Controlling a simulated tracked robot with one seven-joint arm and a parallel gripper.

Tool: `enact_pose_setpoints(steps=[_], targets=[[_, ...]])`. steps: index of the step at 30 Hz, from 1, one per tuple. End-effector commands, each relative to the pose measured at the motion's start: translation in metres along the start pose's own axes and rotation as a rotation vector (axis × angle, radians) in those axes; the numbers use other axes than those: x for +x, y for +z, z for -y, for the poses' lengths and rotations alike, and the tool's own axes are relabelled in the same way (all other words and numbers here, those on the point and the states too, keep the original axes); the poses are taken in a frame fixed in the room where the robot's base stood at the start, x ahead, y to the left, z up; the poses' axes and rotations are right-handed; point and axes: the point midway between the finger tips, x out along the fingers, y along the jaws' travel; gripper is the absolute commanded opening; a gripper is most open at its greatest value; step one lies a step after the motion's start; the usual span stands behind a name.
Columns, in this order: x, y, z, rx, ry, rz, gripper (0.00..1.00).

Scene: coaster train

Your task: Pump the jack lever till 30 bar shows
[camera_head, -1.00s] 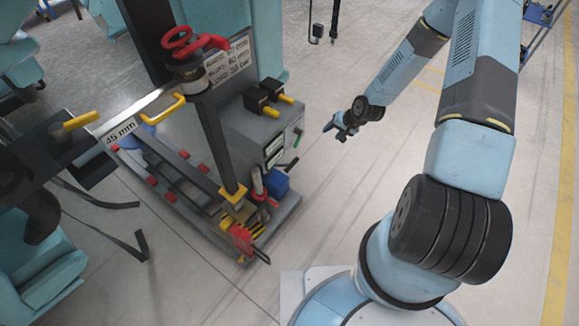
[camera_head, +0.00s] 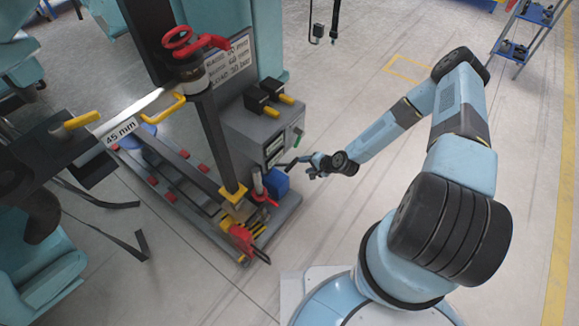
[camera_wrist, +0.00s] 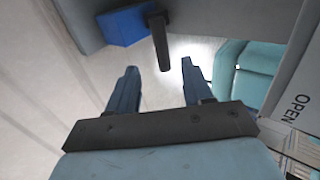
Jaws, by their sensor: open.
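My gripper (camera_head: 304,168) is open and empty, to the right of the jack unit at the base of the stand. In the wrist view my two blue fingers (camera_wrist: 158,80) stand apart. A dark bar (camera_wrist: 159,38), seemingly the jack lever, reaches toward the gap between them, close to the fingertips; I cannot tell whether they touch it. In the head view a thin dark bar (camera_head: 287,163) shows beside the gripper. The blue block (camera_head: 276,184) of the jack unit is just below it. Small pale displays (camera_head: 273,152) on the grey box are too small to read.
The grey control box (camera_head: 262,125) with yellow-handled levers stands behind the jack. A red clamp-like part (camera_head: 242,240) sits at the rail's front end. A panel marked OPEN (camera_wrist: 292,100) is at the right of the wrist view.

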Motion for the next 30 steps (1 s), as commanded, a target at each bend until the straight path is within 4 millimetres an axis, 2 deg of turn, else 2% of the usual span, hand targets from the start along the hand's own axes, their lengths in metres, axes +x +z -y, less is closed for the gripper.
enact_pose_setpoints(steps=[18,24,30], targets=[[0.102,0.000,0.000,-0.002,0.001,0.001,0.51],[0.122,0.000,0.000,-0.002,0.001,0.000,0.51],[0.128,0.000,0.000,-0.001,0.001,0.001,0.51]])
